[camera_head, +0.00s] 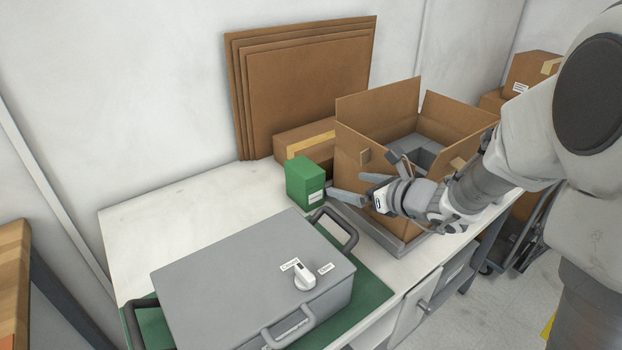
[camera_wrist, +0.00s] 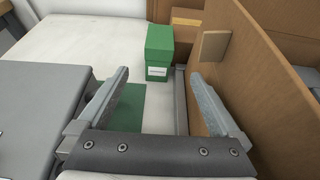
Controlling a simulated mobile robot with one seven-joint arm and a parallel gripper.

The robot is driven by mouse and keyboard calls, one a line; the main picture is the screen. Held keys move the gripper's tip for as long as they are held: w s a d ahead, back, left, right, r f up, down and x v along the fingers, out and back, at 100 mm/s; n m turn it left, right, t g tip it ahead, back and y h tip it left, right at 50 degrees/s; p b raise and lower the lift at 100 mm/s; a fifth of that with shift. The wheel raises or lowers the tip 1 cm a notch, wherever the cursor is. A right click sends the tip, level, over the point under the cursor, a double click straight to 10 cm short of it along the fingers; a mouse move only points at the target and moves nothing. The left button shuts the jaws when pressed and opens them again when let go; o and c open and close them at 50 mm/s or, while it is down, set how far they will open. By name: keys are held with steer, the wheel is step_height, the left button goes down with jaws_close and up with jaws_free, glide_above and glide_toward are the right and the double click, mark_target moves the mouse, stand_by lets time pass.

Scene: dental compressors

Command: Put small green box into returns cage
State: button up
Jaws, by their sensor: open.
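The small green box (camera_head: 305,182) stands upright on the white bench, with a white label low on its front. It also shows in the wrist view (camera_wrist: 159,52), ahead of my fingers and between their directions. My gripper (camera_head: 346,182) is open and empty, just to the right of the green box in the head view and apart from it. In the wrist view, my gripper (camera_wrist: 160,88) has its two fingers spread wide, the right one close beside the cardboard wall. I cannot make out a returns cage in either view.
An open cardboard box (camera_head: 362,150) with grey padding stands on a grey tray right of the green box. A grey case (camera_head: 235,275) with handles lies on a green mat (camera_head: 372,290). A closed carton and flat cardboard sheets (camera_head: 310,85) are behind. Bare bench lies left.

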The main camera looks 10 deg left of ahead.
mark_target(309, 175)
steer(key=x, duration=0.5)
steer(key=b+x, duration=0.1)
steer(key=x, duration=0.5)
steer(key=b+x, duration=0.1)
steer(key=x, duration=0.5)
steer(key=shift+s+f, duration=0.15)
steer(key=shift+f, duration=0.15)
steer(key=c, duration=1.3)
steer(key=shift+c, duration=1.3)
steer(key=shift+r, duration=0.1)
steer(key=shift+r, duration=0.1)
